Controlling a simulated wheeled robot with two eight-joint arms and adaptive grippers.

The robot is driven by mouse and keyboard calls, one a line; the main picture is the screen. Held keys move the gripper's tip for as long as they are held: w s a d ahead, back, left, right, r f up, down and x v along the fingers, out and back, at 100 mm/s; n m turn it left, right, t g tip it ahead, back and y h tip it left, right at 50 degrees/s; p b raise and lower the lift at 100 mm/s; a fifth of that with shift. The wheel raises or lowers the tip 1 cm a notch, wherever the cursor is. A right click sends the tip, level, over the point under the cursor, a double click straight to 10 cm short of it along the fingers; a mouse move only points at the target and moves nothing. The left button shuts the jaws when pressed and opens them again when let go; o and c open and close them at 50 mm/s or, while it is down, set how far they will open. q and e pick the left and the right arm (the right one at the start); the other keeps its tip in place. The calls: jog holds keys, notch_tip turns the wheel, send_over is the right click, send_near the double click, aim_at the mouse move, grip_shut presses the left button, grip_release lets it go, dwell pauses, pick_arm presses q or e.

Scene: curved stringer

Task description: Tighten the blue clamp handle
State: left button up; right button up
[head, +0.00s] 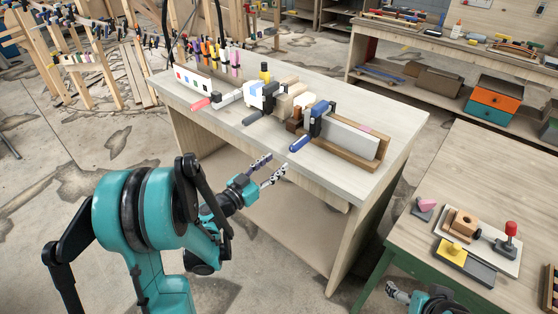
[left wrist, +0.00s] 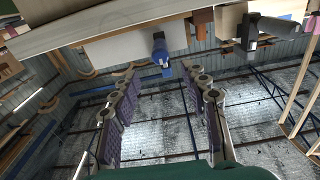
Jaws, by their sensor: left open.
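The blue clamp handle (head: 300,143) sticks out over the front edge area of the white-topped bench, below its dark clamp body (head: 318,118). The clamp sits at the left end of a pale board against a brown wooden piece. My left gripper (head: 277,164) is open and empty, in front of the bench edge, below and left of the handle and apart from it. In the left wrist view, the blue handle (left wrist: 161,52) shows beyond and between the two open fingertips (left wrist: 164,74). My right gripper (head: 395,291) shows only partly at the bottom right; its fingers are unclear.
A black-handled clamp (head: 252,117) and a red-handled clamp (head: 201,104) stand left along the bench (head: 375,190). Upright coloured tools stand behind them. A green-framed table (head: 480,190) at right holds a jig and yellow block. Space before the bench is free.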

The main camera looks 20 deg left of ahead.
pick_arm(q)
jog(key=shift+s, duration=0.1)
jog(key=shift+v, duration=0.9)
jog(key=s+d+f+n+g+y, duration=0.1)
jog(key=s+d+f+g, duration=0.2)
jog(key=s+d+g, duration=0.7)
jog(key=s+a+f+n+y, duration=0.1)
jog(key=s+n+y, duration=0.2)
jog(key=s, duration=0.8)
jog(key=shift+s+a+y, duration=0.25)
jog(key=shift+s+y, duration=0.1)
jog(key=shift+y, duration=0.75)
jog(key=shift+f, duration=0.2)
